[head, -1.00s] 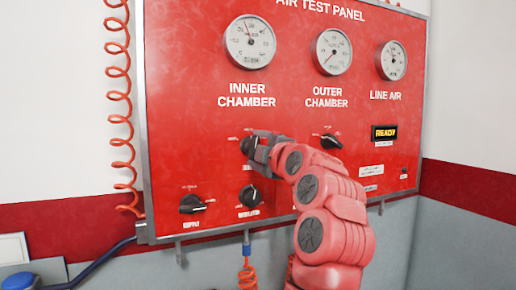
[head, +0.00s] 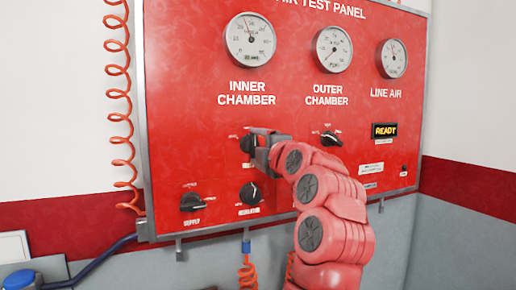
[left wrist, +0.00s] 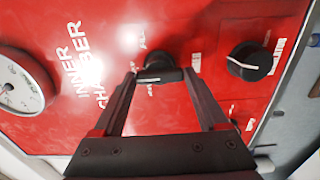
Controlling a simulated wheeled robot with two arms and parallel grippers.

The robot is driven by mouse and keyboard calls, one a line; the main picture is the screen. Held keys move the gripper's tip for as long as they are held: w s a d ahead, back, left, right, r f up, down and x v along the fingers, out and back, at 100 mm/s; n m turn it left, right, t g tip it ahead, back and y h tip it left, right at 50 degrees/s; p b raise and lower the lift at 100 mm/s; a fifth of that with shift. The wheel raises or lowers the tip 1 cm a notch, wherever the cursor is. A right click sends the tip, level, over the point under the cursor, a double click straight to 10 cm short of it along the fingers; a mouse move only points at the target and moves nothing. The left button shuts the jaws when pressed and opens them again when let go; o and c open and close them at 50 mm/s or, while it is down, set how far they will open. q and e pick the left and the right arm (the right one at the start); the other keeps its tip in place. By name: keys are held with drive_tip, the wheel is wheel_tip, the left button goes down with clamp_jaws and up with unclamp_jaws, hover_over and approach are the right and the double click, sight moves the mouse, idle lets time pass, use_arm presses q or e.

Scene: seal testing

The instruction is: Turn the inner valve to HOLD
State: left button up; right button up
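The inner valve is a black knob (head: 246,144) on the red test panel (head: 200,120), below the INNER CHAMBER gauge. In the left wrist view the knob (left wrist: 158,73) shows a bar-shaped grip with a white mark at its left end. My left gripper (head: 262,146) is right in front of this knob and partly covers it. In the left wrist view my left gripper (left wrist: 160,76) has its fingers spread, one tip at each end of the knob. Whether they touch it I cannot tell. The small labels around the knob are unreadable. My right gripper is out of view.
The outer chamber knob (head: 331,139) is to the right. The supply knob (head: 193,202) and another knob (head: 251,194) sit below. Gauges line the panel's top. An orange coiled hose (head: 124,140) hangs along the left edge. A READY display (head: 385,131) is lit.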

use_arm(q)
drive_tip(key=o, duration=0.4)
drive_tip(key=shift+c, duration=0.2)
drive_tip(key=shift+s+f, duration=0.1)
drive_tip(key=b+v, duration=0.8)
drive_tip(key=v, duration=0.9)
drive_tip(key=shift+s, duration=0.15)
